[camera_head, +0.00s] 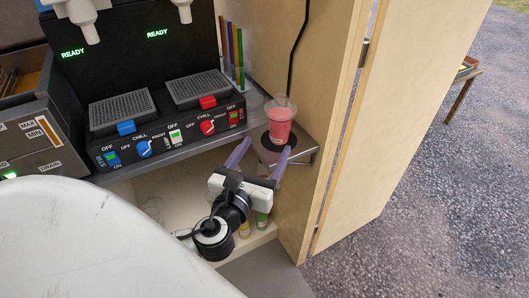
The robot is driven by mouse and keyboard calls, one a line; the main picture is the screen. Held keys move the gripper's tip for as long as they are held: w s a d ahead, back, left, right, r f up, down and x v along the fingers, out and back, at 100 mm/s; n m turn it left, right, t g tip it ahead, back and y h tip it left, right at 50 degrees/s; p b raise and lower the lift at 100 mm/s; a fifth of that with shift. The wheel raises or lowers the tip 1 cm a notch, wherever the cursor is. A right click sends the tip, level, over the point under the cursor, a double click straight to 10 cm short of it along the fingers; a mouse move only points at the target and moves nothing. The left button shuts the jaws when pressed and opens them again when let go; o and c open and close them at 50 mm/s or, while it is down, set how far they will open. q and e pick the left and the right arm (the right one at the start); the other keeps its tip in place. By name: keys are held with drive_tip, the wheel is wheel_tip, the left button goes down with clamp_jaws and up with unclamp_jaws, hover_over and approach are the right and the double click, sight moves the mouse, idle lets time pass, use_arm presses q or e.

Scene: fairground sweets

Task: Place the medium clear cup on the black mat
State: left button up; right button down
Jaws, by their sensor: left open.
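A clear cup (279,121) with a clear lid holds pink-red slush. It stands upright on the small shelf beside the machine, at the back of the black mat (266,154), and its base appears to rest on the mat. My left gripper (267,145) is open, with its two purple fingers apart just in front of the cup, over or beside the mat. The fingers do not appear to grip the cup. Part of the mat is hidden by the gripper. My right gripper is out of view.
A black slush machine (165,135) with drip grates and switches stands left of the shelf. Coloured straws (232,55) stand behind. A wooden panel (330,100) closes off the right side. Bottles (262,215) sit on a lower shelf, partly hidden by my arm.

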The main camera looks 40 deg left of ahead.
use_arm(q)
drive_tip(key=s+d+f+n+g+h, duration=0.2)
drive_tip(key=s+d+f+n+g, duration=0.15)
drive_tip(key=f+n, duration=0.45)
drive_tip(key=s+d+f+n+g+h, duration=0.25)
drive_tip(key=s+f+n, duration=0.2)
drive_tip(key=f, duration=0.55)
drive_tip(key=s+d+f+n+g+h, duration=0.2)
drive_tip(key=s+d+f+n, duration=0.6)
drive_tip(key=n, duration=1)
drive_tip(key=shift+s+d+f+h, duration=0.3)
drive_tip(key=shift+s+d+h, duration=0.15)
drive_tip(key=shift+h, duration=0.2)
